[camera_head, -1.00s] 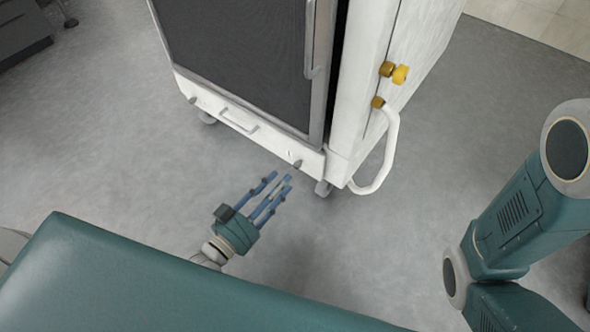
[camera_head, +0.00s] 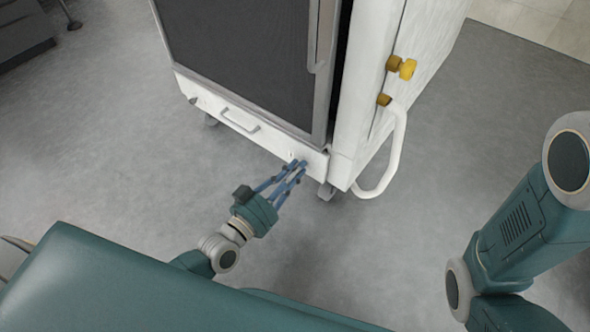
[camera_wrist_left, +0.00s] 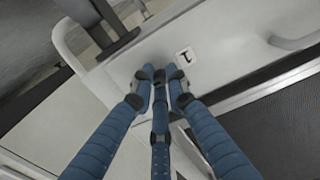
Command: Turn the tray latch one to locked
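The white tray front (camera_head: 262,134) runs along the bottom of the washer cabinet, with a latch near each end. The left-hand latch (camera_head: 194,100) is a small grey knob. My left gripper (camera_head: 298,166) is at the right-hand latch, and its blue fingers are drawn together around that spot. In the left wrist view the fingertips (camera_wrist_left: 160,80) converge on the white panel and hide the latch between them, so its angle does not show. My right gripper is out of view.
A tray handle (camera_head: 240,120) sits between the latches; it also shows in the left wrist view (camera_wrist_left: 296,40). A white looped handle (camera_head: 388,160) and yellow knobs (camera_head: 402,66) stick out on the cabinet's right side. The grey floor in front is clear.

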